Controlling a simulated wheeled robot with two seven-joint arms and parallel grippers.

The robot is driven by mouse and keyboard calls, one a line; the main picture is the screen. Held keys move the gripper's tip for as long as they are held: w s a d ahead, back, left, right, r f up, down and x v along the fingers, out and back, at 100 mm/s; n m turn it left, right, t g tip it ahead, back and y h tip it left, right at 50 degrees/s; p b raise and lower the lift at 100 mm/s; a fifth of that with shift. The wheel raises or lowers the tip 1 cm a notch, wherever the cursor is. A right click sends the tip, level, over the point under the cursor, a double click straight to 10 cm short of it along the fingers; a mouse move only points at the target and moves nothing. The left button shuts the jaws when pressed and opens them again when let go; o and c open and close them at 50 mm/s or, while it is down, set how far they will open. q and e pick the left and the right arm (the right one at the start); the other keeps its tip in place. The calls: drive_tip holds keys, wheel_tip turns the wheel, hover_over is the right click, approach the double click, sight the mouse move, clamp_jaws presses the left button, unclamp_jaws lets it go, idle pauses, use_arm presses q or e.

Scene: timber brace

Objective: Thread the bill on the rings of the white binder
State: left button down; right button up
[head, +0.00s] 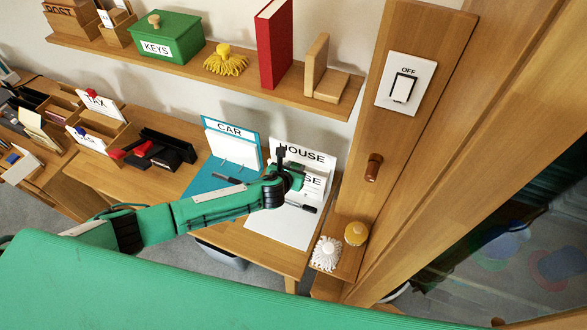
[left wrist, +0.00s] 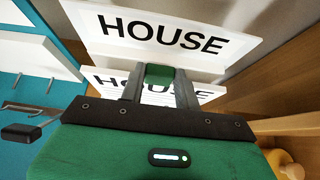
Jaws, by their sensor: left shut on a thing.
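The white binder (head: 277,228) lies open at the right end of the desk, its upright back panel (head: 320,160) marked HOUSE. In the left wrist view that panel (left wrist: 165,35) stands beyond my fingers. The bill (head: 316,187) is a white sheet also marked HOUSE, upright just in front of the panel; it shows in the left wrist view (left wrist: 105,82). My left gripper (head: 296,180) is shut on the bill, and its fingers (left wrist: 160,78) cover part of the heading. The white binder's rings are hidden, so I cannot tell whether the bill touches them. My right gripper is not in view.
A blue binder (head: 207,182) marked CAR stands open to the left, close to my left arm. A black tray (head: 172,150) and sorting boxes lie farther left. A shelf (head: 200,62) runs above. A wooden post with a switch (head: 402,84) and peg bounds the right side.

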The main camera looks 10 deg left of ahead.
use_arm(q)
drive_tip(key=shift+w, duration=0.25)
idle(0.4)
drive_tip(key=shift+w+d, duration=0.2)
drive_tip(key=shift+w, duration=0.4)
drive_tip(key=shift+c, duration=2.3)
unclamp_jaws()
wheel_tip(320, 180, up, 3)
drive_tip(key=p, duration=0.3)
drive_tip(key=shift+r+p, duration=0.5)
drive_tip(key=shift+r, duration=2)
